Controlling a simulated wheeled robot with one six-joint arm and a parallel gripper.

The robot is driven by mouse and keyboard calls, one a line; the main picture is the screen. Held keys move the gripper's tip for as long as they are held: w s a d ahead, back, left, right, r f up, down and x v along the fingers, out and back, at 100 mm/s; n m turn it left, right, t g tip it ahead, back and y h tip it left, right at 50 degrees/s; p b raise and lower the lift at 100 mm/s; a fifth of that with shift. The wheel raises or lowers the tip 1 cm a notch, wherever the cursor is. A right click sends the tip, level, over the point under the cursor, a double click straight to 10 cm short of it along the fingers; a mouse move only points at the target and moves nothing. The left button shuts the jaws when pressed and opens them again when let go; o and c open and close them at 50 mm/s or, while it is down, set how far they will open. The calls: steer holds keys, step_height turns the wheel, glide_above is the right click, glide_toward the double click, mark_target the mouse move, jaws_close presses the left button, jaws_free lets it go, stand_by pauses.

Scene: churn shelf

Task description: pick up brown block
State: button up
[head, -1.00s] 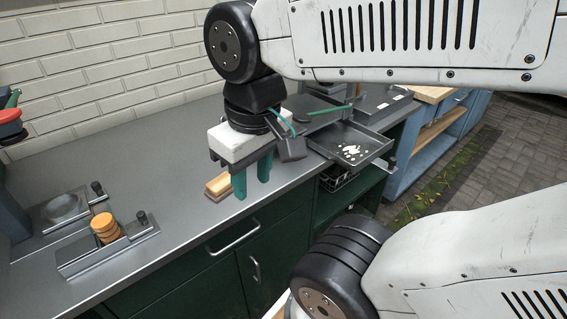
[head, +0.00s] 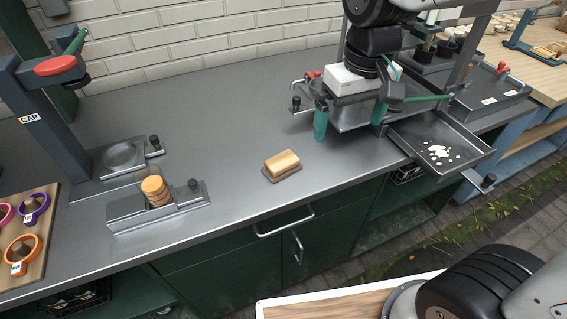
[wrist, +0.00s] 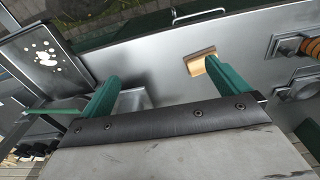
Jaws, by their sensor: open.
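The brown block (head: 283,161) is a small tan block with a rounded top. It lies on a thin grey-brown base on the steel counter, near the front edge. My gripper (head: 349,119) is open and empty, to the right of the block and apart from it, with its green fingers pointing down. In the wrist view, the block (wrist: 198,64) shows close to the tip of the right finger, beyond my gripper (wrist: 160,73). I cannot tell the height gap between them.
A metal holder with stacked orange discs (head: 154,190) stands left of the block. A tray with white bits (head: 440,152) is right of my gripper. The counter around the block is clear.

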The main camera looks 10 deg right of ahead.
steer(key=n, duration=0.2)
glide_above(282, 160)
steer(key=shift+g, duration=0.3)
steer(key=f, duration=0.7)
steer(key=shift+s+f, duration=0.2)
steer(key=shift+f, duration=0.15)
steer(key=f, duration=0.8)
steer(key=shift+w, duration=0.2)
steer(key=c, duration=1)
